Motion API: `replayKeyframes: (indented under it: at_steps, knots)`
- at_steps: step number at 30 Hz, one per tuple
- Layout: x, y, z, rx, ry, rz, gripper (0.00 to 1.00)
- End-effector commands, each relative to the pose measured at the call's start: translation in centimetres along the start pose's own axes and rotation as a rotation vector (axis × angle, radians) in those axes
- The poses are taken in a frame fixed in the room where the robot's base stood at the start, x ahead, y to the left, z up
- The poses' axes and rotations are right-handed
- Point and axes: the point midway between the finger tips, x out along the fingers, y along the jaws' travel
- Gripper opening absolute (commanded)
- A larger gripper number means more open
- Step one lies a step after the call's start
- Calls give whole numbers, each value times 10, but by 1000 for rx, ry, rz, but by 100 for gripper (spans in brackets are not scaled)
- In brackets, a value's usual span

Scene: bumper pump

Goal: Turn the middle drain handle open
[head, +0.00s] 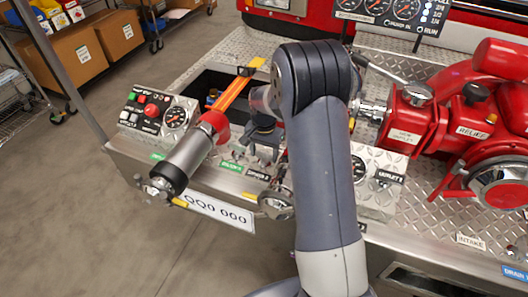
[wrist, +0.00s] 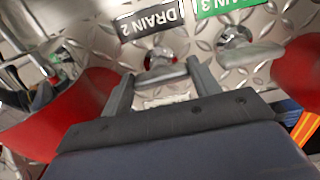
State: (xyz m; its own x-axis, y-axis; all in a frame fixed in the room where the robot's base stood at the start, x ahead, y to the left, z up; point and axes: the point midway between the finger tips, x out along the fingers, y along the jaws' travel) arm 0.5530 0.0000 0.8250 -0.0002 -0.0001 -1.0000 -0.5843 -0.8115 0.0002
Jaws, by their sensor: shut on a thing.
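The middle drain handle (wrist: 160,75) is a pale metal bar on a round stem, beside the black DRAIN 2 label (wrist: 148,18). In the wrist view my gripper (wrist: 161,71) has one finger at each end of this bar and is shut on it. The bar lies across the picture between the fingers. The DRAIN 3 handle (wrist: 250,55) is a similar bar to the right, by the green DRAIN 3 label (wrist: 225,6), apart from my fingers. In the head view my arm hides much of this area, and the handle cannot be made out.
A red and silver nozzle (head: 195,150) lies left of my arm. A panel with buttons and a gauge (head: 158,115) is behind it. Red pump pipework (head: 450,125) stands on the right of the diamond-plate deck. Open floor (head: 80,220) lies to the left.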

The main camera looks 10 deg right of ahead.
Motion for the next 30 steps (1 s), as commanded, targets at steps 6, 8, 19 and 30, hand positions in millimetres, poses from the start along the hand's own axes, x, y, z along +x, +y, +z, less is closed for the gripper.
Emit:
replayKeyframes:
  at_steps: [6,8,19,30]
  knots:
    - [0,0,0,-54,0,0,35]
    - [0,0,0,-84,0,0,35]
    - [0,1,0,-389,1,0,35]
    - [0,2,-1,-741,2,-1,35]
